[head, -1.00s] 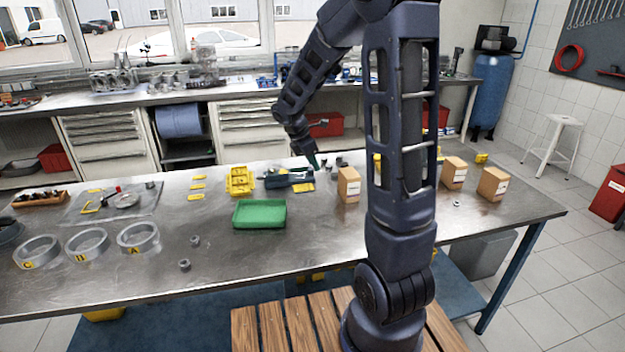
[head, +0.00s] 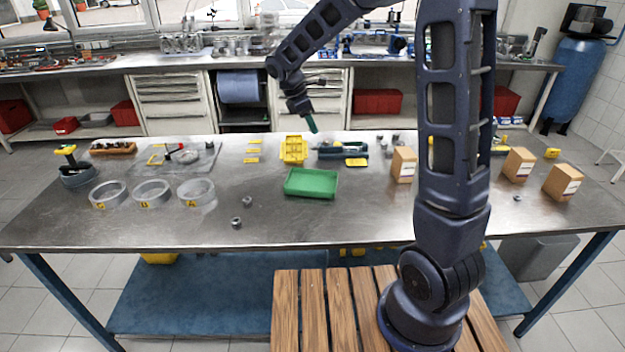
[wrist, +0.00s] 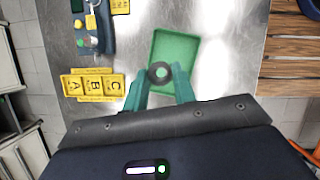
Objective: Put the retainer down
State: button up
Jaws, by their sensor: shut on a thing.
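My gripper (wrist: 160,73) has green fingertips and is shut on the retainer (wrist: 160,65), a small dark grey ring, in the wrist view. The green of the tray shows through the ring's hole. The green tray (wrist: 190,52) lies below and looks empty; in the wrist view the retainer overlaps its near part. In the head view my gripper (head: 311,124) is above the bench behind the green tray (head: 310,184). The retainer is too small to make out there.
A yellow holder marked A, B, C (wrist: 92,86) and a blue fixture (head: 342,150) lie near the tray. Large grey rings (head: 196,193) stand left, with small dark parts (head: 237,223) in front. Cardboard boxes (head: 404,165) stand right. The front middle of the bench (head: 330,225) is clear.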

jog(key=a, duration=0.3)
send_near(306, 184)
jog(key=x, duration=0.6)
jog(key=shift+f, duration=0.1)
jog(key=o, duration=0.9)
jog(key=shift+o, duration=0.2)
